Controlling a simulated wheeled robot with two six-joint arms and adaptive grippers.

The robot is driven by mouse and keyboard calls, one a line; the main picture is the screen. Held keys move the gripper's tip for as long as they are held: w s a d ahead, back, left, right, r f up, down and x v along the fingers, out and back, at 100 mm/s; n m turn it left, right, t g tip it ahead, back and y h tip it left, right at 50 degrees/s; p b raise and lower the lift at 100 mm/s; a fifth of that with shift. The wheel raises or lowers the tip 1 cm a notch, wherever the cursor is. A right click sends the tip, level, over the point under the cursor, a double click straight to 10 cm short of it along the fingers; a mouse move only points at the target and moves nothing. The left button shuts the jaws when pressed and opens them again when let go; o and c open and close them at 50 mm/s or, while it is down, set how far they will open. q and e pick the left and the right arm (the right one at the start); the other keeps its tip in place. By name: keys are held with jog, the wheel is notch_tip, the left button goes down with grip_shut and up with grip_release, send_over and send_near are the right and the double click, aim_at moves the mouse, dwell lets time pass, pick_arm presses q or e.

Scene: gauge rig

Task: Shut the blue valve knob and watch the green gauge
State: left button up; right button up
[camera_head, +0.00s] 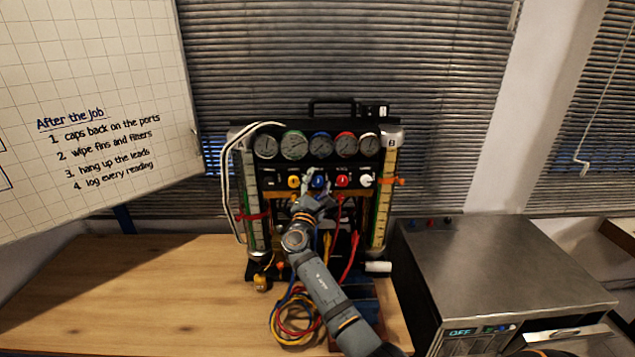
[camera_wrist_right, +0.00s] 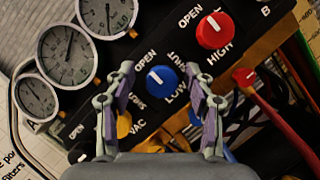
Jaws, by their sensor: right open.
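The blue valve knob (camera_head: 320,181) is on the front panel of the gauge rig, below the row of gauges. In the right wrist view the blue knob (camera_wrist_right: 161,79) lies between my two fingertips, with a gap on both sides. OPEN and SHUT are printed above it. My right gripper (camera_head: 317,199) is open in front of the panel, and its fingers (camera_wrist_right: 160,73) point at the knob. The green-rimmed gauge (camera_head: 295,145) is second from the left; its needle is too small to read in the head view. My left gripper is out of view.
A red knob (camera_wrist_right: 214,30) and a yellow knob (camera_wrist_right: 123,124) flank the blue one. Red, yellow and blue hoses (camera_head: 293,318) hang and coil below the rig. A steel machine (camera_head: 510,270) stands at right. The wooden table (camera_head: 130,290) is clear at left.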

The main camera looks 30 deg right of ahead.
jog(key=shift+d, duration=0.1)
jog(key=shift+c, duration=0.5)
jog(key=shift+w+f, duration=0.1)
jog(key=shift+c, duration=1.2)
jog(key=c, duration=0.5)
grip_shut()
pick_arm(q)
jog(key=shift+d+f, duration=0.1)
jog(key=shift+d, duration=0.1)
pick_arm(e)
jog(key=shift+f, duration=0.1)
